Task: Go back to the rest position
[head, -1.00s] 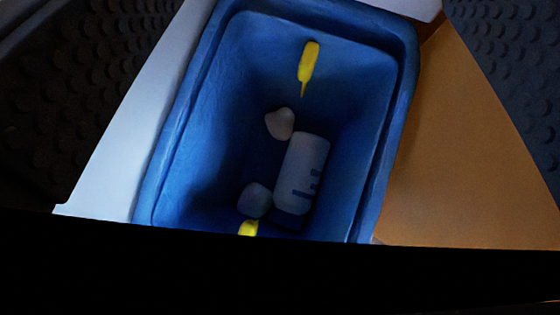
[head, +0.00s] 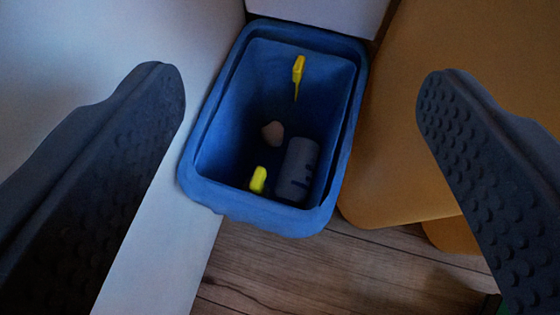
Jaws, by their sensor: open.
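My gripper (head: 300,90) is open and empty, with its two dark, studded fingers wide apart at the left and right of the head view. Between and beyond the fingers, a blue bin (head: 265,215) stands on the floor. The fingers touch nothing that I can see.
A white panel (head: 150,230) runs along the bin's left side. An orange-brown surface (head: 410,150) stands close on the right. Bare wooden floor (head: 300,270) shows in front of the bin. A pale surface (head: 330,12) is behind it.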

